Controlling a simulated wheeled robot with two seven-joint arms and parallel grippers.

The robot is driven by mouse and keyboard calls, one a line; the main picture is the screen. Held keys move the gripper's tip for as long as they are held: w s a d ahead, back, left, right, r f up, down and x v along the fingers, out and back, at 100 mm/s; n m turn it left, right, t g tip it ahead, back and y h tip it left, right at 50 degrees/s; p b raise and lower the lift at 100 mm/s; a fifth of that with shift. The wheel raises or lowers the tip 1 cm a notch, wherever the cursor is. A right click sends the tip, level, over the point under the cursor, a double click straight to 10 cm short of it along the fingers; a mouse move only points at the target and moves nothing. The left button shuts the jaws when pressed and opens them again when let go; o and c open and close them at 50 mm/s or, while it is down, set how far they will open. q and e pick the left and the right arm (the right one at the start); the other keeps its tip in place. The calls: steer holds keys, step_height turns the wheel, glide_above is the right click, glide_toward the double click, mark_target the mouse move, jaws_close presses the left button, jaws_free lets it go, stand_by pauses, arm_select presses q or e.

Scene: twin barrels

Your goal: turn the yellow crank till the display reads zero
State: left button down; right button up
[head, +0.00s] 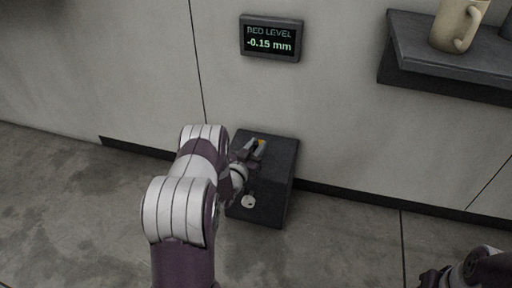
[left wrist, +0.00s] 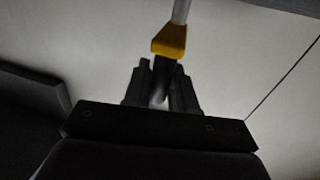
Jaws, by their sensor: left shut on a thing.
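The display (head: 270,38) on the wall reads "-0.15 mm" in green digits. The yellow crank (head: 261,142) shows only as a small patch above the dark box, mostly hidden by my left gripper (head: 254,151). In the left wrist view the crank's yellow part (left wrist: 169,41) joins a grey rod that runs up out of the picture. My left gripper (left wrist: 160,88) is shut on the crank, just below the yellow part in that view. Part of my right arm shows at the lower right of the head view; its fingers cannot be made out.
The dark box (head: 282,165) stands on the floor against the wall, with a small pale round part (head: 248,202) on its front. A dark shelf (head: 440,55) at the upper right holds a beige mug (head: 455,25). The floor right of the box is clear.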

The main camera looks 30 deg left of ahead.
arm_select(q)
steer(key=shift+a, duration=0.15)
steer(key=m+h, duration=0.1)
steer(key=h, duration=0.1)
steer(key=a+m+h, duration=0.1)
steer(key=h, duration=0.1)
steer(key=shift+s+a+f+m, duration=0.1)
steer(key=shift+s+a+m, duration=0.05)
steer(key=shift+m, duration=0.15)
steer(key=m+h, duration=0.1)
steer(key=a+m+g+h+b, duration=0.1)
steer(key=h, duration=0.1)
steer(key=shift+a+h, duration=0.1)
steer(key=shift+h, duration=0.2)
steer(key=shift+a+m+g+h+b, duration=0.25)
steer(key=shift+m+g+h+b, duration=0.15)
steer(key=shift+m+g+h, duration=0.35)
steer(key=shift+h, duration=0.25)
steer(key=c, duration=1.1)
jaws_free()
steer(key=shift+o, duration=0.2)
